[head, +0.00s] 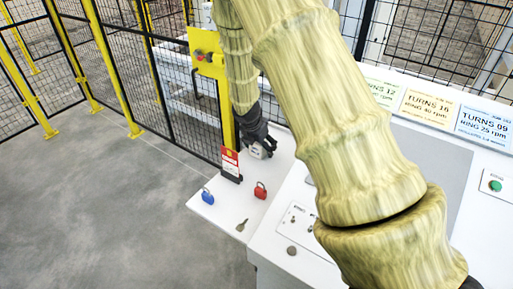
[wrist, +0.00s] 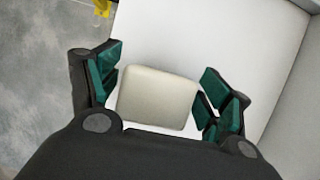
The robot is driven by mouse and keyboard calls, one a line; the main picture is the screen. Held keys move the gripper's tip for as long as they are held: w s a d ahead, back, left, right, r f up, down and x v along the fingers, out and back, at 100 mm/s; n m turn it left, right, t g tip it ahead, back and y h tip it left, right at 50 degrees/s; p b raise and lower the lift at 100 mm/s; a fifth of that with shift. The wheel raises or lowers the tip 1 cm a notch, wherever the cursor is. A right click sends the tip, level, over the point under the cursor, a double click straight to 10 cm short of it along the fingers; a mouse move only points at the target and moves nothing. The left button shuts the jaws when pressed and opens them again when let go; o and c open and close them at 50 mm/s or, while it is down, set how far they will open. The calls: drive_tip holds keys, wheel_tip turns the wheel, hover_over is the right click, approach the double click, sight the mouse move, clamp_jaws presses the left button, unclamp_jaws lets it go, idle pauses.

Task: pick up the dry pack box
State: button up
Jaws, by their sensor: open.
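The dry pack box is a small off-white block with rounded edges. In the wrist view the box (wrist: 157,98) lies on the white table top between the fingers of my gripper (wrist: 158,95). A narrow gap shows on the right, and the left fingers are very close to its side; I cannot tell if they touch. In the head view my gripper (head: 262,148) points down at the table's far end, with part of the box (head: 257,152) showing at the fingers. The gripper is open, and the rest of the box is hidden behind it there.
A blue padlock (head: 207,196), a red padlock (head: 260,190) and a key (head: 241,225) lie nearer on the white table (head: 222,215). A yellow post (head: 226,115) and mesh fence stand behind.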

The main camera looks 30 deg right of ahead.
drive_tip(key=shift+d+f, duration=0.15)
drive_tip(key=shift+f, duration=0.2)
drive_tip(key=shift+c, duration=0.4)
drive_tip(key=c, duration=1.1)
drive_tip(key=shift+r, duration=0.1)
